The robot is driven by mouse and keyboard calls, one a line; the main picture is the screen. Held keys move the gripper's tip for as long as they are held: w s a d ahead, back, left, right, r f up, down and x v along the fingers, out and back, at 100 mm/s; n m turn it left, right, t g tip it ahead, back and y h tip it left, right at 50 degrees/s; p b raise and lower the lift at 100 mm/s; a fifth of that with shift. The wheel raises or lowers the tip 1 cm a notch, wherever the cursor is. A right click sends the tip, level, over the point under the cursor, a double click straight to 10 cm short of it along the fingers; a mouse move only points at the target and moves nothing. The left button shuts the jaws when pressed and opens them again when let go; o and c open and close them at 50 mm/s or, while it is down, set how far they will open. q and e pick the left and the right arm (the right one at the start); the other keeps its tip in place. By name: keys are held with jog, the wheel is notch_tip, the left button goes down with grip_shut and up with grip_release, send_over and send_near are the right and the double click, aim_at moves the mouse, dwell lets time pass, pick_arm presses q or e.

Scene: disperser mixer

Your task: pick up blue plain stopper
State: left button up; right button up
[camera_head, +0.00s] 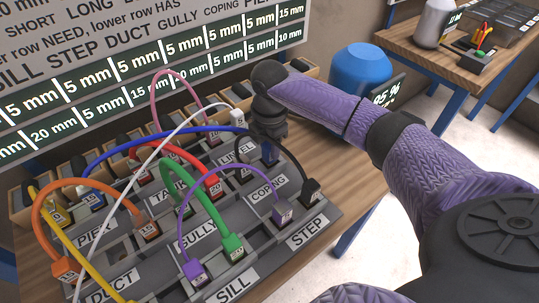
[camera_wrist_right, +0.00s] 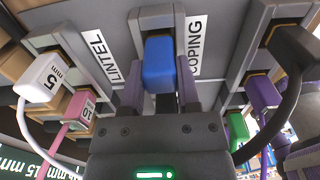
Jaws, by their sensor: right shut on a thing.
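The blue plain stopper (camera_wrist_right: 159,62) is between the two fingers of my right gripper (camera_wrist_right: 160,88) in the right wrist view. The fingers are shut on its sides. The stopper is at the slot between the LINTEL label (camera_wrist_right: 100,55) and the COPING label (camera_wrist_right: 194,45). I cannot tell whether it is seated or lifted. My left gripper is not in view.
The grey board (camera_head: 335,205) carries several coloured cables with plugs. A white plug (camera_wrist_right: 42,78) and a pink plug (camera_wrist_right: 80,108) are left of the gripper in the wrist view, a purple plug (camera_wrist_right: 262,92) right. A display panel (camera_head: 150,75) stands behind; a blue bin (camera_head: 360,68) is on the right.

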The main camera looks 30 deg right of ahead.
grip_shut()
notch_tip(320, 180, up, 9)
jog(key=p, duration=0.3)
jog(key=shift+r, duration=0.6)
